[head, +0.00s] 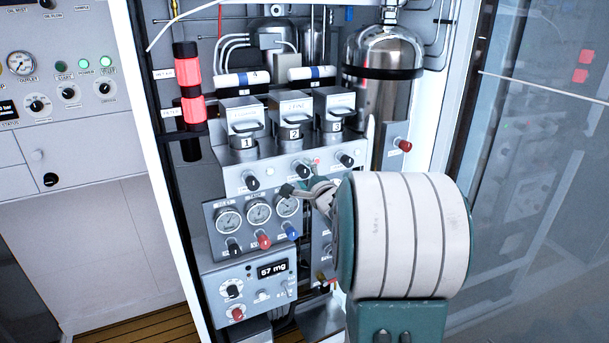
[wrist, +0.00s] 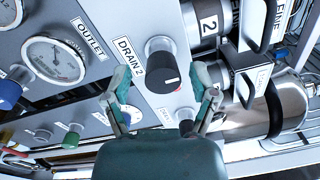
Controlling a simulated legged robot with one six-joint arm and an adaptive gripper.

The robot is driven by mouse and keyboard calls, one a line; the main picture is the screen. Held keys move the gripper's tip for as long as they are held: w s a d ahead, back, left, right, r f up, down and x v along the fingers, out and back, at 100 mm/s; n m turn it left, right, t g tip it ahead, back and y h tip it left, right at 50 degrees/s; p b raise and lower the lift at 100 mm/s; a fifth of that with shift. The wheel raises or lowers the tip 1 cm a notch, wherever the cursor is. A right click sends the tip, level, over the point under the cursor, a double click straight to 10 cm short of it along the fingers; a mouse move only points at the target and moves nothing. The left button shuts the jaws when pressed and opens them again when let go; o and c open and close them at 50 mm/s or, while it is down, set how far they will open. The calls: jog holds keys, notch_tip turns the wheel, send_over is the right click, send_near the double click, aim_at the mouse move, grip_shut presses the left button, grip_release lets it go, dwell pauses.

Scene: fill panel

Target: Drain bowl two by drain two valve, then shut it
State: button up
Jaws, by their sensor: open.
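The drain 2 valve (wrist: 163,70) is a black knob with a white pointer line on a grey collar, beside the label "DRAIN 2". My gripper (wrist: 163,98) is open, with one finger on each side of the knob in the wrist view and visible gaps; I cannot tell whether either touches. In the head view, my gripper (head: 304,188) is in front of the panel just below the drain 2 knob (head: 303,170). Bowl two (head: 293,135) is the middle metal cup marked "2", under a handled cover. It also shows partly in the wrist view (wrist: 201,28). Its contents are hidden.
Similar knobs sit left (head: 252,183) and right (head: 345,160) of drain 2. Bowls one (head: 244,144) and three (head: 336,125) flank bowl two. Gauges (head: 258,210) and coloured knobs lie below; a display (head: 272,270) reads "57 mg". A glass panel (head: 540,150) stands at the right.

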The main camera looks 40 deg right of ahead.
jog(key=v, duration=1.2)
jog(key=s+a+n+g, duration=0.1)
jog(key=a+n+g, duration=0.5)
jog(key=a+n, duration=0.6)
jog(key=s+a+f+n+g+y, duration=0.2)
jog(key=s+a+n+g, duration=0.1)
jog(key=s+a+n, duration=0.3)
jog(key=s+a+f+n+g+y, duration=0.2)
jog(key=s+a+n, duration=0.4)
jog(key=a, duration=0.5)
jog(key=shift+s+f+g, duration=0.15)
jog(key=shift+s+g, duration=0.45)
jog(key=shift+s, duration=0.2)
